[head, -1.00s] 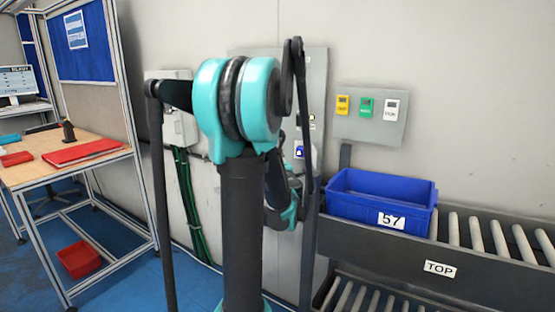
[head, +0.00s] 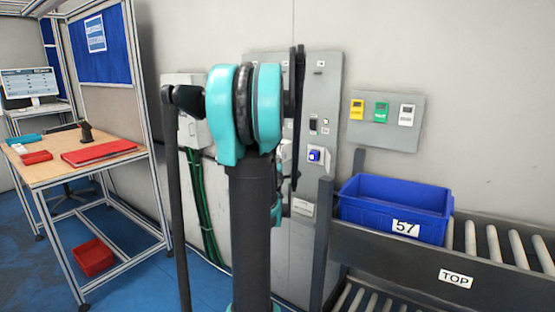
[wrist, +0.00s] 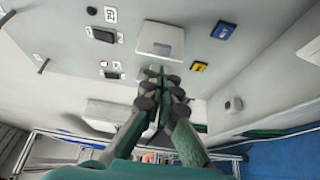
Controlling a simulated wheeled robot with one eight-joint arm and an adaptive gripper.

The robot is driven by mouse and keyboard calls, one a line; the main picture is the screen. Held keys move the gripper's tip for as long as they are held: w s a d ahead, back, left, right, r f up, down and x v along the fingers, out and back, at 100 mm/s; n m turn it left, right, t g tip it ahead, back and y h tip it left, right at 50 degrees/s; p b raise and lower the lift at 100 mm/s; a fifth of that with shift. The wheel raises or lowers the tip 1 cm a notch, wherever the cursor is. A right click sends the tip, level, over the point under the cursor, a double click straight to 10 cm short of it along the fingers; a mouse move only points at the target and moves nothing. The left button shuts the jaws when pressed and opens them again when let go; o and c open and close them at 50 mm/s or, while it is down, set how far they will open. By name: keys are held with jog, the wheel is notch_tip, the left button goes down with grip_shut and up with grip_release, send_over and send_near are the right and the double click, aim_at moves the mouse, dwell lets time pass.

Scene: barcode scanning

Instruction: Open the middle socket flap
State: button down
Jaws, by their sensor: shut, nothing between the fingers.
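In the wrist view my gripper (wrist: 160,82) is shut and empty, its dark fingertips together. Its tips show just below a pale square flap (wrist: 161,40) on a light grey panel; the flap looks closed. I cannot tell whether the tips touch it, nor whether it is the middle one. In the head view the grey panel (head: 325,85) stands against the wall, with a blue socket (head: 316,155) and a pale box (head: 302,208) lower down.
A blue crate (head: 392,205) sits on the roller conveyor (head: 400,258) right of the panel. A box with yellow, green and white units (head: 385,138) hangs above it. A workbench (head: 55,165) stands at left. In the wrist view a black switch (wrist: 103,35) is left of the flap.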

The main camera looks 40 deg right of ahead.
aim_at(288, 153)
jog(key=w+a+m+g+h, duration=0.2)
jog(key=w+a+g+h, duration=0.1)
jog(key=w+a, duration=0.2)
jog(key=w+x, duration=0.1)
jog(key=x, duration=0.9)
jog(key=shift+s+d+f, duration=0.1)
jog(key=shift+s, duration=1.05)
jog(key=shift+s+d+f, duration=0.1)
jog(key=shift+s, duration=1.05)
